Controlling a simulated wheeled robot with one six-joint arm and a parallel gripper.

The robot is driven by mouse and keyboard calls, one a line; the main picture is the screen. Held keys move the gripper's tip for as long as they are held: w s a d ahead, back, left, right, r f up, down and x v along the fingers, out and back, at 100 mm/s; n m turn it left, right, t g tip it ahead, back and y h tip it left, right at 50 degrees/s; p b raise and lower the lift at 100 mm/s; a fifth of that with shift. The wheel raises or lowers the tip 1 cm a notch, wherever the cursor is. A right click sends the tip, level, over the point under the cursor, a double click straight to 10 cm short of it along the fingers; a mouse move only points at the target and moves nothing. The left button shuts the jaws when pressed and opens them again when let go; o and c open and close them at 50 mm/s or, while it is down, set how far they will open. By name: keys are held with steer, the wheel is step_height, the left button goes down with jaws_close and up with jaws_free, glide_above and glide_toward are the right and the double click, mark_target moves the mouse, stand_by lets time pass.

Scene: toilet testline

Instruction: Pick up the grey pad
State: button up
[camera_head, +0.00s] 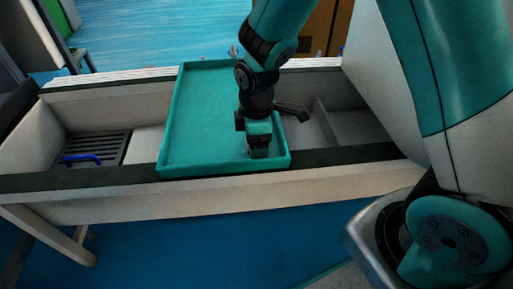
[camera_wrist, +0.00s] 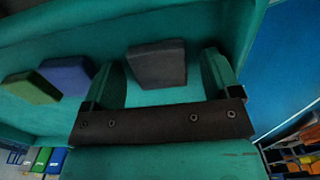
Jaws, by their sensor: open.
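The grey pad (camera_wrist: 158,66) is a dark, square-edged block. In the wrist view it lies on the teal tray (camera_wrist: 140,20), between and slightly beyond the fingertips of my gripper (camera_wrist: 161,72). The two teal fingers are apart, one on each side of the pad, with gaps showing. In the head view my gripper (camera_head: 258,146) points down over the right front part of the teal tray (camera_head: 205,110). It mostly hides the pad there. Whether the fingers reach down to the pad's height is hard to tell.
A blue pad (camera_wrist: 68,75) and a green pad (camera_wrist: 30,88) lie left of the fingers in the wrist view. The tray rests across a pale trough (camera_head: 330,190). A blue-handled item (camera_head: 82,158) lies on a dark grate (camera_head: 98,147) at left. The tray's left half looks clear.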

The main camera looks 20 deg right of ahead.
steer(key=c, duration=1)
steer(key=shift+r, duration=0.1)
